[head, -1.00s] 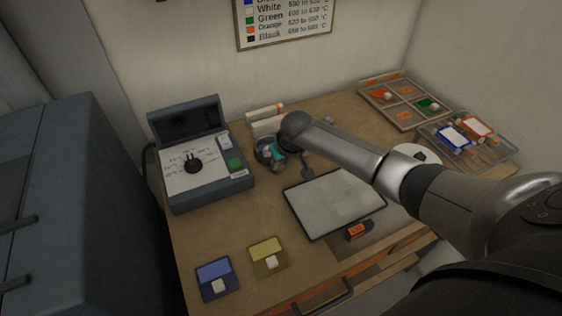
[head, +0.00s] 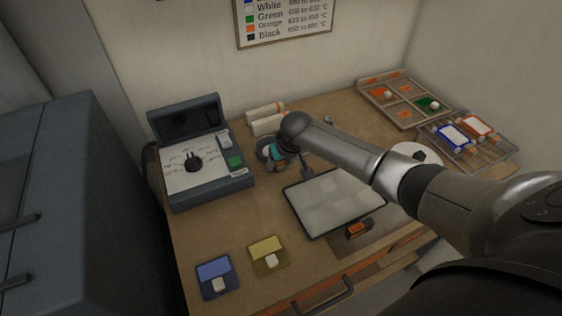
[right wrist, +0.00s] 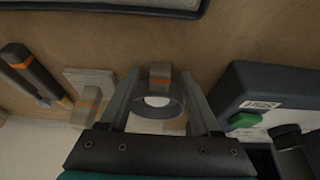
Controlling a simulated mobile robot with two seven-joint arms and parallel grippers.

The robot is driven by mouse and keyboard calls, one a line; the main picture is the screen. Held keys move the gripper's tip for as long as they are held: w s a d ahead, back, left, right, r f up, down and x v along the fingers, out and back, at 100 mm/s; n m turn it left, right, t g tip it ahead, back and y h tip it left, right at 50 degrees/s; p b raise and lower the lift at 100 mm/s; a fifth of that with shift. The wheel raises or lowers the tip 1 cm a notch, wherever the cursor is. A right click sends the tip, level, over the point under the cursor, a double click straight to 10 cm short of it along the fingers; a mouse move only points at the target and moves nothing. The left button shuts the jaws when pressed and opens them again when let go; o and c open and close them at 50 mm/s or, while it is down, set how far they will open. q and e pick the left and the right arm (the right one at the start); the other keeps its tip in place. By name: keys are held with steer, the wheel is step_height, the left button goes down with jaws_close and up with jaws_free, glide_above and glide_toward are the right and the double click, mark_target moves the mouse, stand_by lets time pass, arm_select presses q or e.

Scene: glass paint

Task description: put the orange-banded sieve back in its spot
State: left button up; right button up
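The orange-banded sieve (right wrist: 172,108) shows in the right wrist view as a dark grey ring with a pale middle. A brown tab with an orange band stands at its far side. My right gripper (right wrist: 160,82) has one finger on each side of the ring, close to its edges; I cannot tell whether they touch it. In the head view my right gripper (head: 273,156) is low over the table, right of the control box, and I cannot make out the sieve there. My left gripper is not in view.
The control box (head: 205,190) stands close beside the gripper, its green button (right wrist: 245,120) near the right finger. Orange-banded items (right wrist: 33,70) lie on the other side. A pale tray (head: 335,203) lies in front. Blue (head: 215,270) and yellow (head: 266,247) holders stand at the front left.

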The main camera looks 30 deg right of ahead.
steer(key=p+v, duration=0.3)
steer(key=v, duration=1.2)
